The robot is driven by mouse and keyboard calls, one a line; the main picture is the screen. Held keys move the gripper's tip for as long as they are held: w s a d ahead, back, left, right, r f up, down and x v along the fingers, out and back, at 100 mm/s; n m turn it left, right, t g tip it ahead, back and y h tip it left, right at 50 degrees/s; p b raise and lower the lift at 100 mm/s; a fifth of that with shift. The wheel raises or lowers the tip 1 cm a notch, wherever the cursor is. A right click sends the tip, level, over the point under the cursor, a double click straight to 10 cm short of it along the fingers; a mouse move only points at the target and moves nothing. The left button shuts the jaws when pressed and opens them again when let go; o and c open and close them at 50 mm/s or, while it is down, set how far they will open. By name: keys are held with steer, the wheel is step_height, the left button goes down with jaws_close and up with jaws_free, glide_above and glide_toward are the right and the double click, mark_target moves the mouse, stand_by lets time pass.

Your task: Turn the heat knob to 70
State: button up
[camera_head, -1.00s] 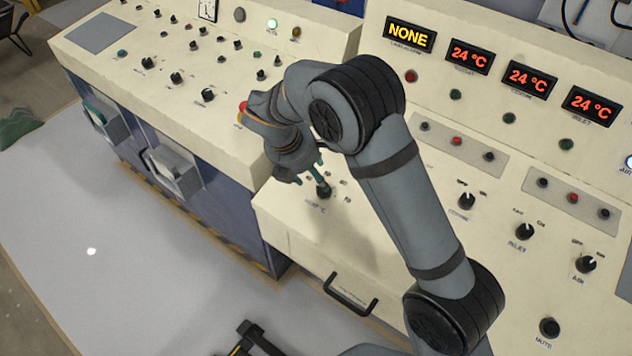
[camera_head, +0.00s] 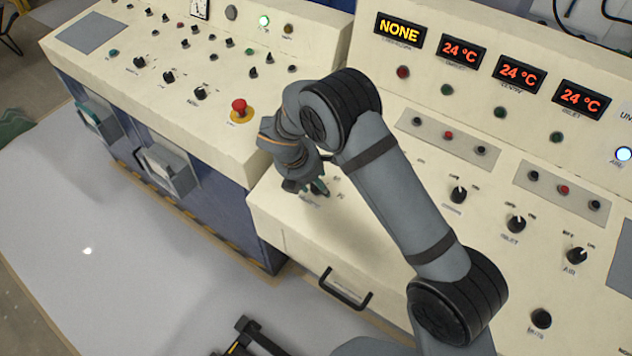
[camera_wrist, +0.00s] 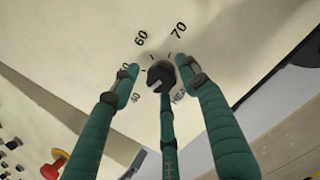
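The heat knob (camera_wrist: 160,74) is black and round, on a cream panel. In the wrist view its pale mark is at its lower left, on the side of the printed 40; 60 and 70 are printed above it. A gap shows on the left; the right fingertip is close to the knob, and contact is unclear. The middle finger reaches its lower edge. In the head view my gripper (camera_head: 312,187) is low over the panel and partly hides the knob (camera_head: 290,187).
A red emergency button (camera_head: 239,106) stands on the left console beside my wrist. Other black knobs (camera_head: 458,194) are to the right. A drawer handle (camera_head: 345,290) sticks out in front. Displays above read NONE (camera_head: 399,32) and 24 °C (camera_head: 463,52).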

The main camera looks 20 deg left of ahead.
steer(key=c, duration=0.9)
